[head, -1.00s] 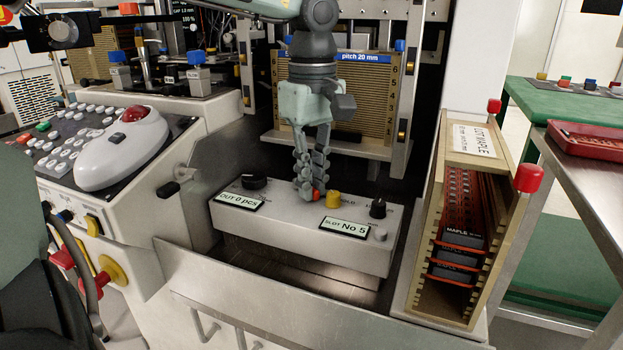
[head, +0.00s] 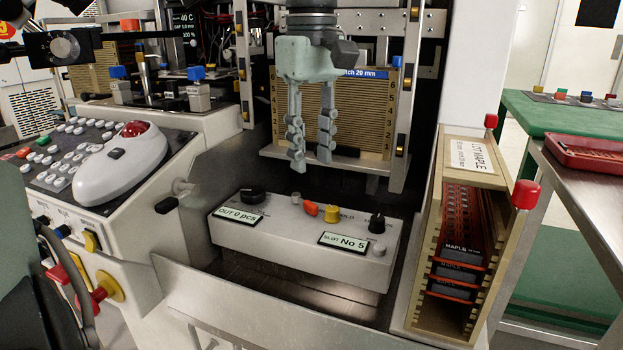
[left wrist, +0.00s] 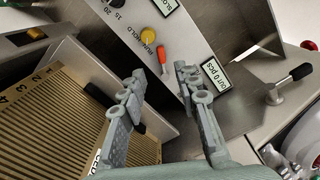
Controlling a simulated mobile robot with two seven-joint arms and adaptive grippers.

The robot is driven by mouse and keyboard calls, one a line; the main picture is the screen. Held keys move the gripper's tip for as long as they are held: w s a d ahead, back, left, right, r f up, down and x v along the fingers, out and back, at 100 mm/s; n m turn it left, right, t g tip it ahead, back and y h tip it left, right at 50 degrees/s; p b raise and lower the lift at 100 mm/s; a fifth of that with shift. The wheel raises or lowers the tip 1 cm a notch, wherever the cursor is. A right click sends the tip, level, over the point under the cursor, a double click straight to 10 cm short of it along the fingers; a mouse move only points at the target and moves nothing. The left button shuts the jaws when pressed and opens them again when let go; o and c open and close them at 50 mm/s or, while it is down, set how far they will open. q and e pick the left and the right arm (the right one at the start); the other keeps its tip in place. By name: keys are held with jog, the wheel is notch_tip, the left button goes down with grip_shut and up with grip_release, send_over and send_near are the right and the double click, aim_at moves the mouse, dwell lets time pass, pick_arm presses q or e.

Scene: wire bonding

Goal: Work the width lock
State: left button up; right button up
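A small orange lever (head: 311,208) sits on the sloped top of a grey control box (head: 300,240), between a small grey knob (head: 296,198) and a yellow knob (head: 332,214). The lever also shows in the left wrist view (left wrist: 162,56), beyond my fingers. I cannot read a width lock label. My left gripper (head: 311,160) is open and empty above the box, apart from the lever. Its spread fingers also show in the left wrist view (left wrist: 161,78). My right gripper is not in view.
Black knobs (head: 377,222) (head: 252,195) stand on the box, with "OUT 0 pcs" and "SLOT No 5" displays. A slotted magazine (head: 340,110) stands behind my left gripper. A wooden rack (head: 420,270) is to the right, and a keypad console (head: 70,155) to the left.

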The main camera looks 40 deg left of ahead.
pick_arm(q)
jog(key=shift+r, duration=2.2)
jog(key=shift+f, duration=0.1)
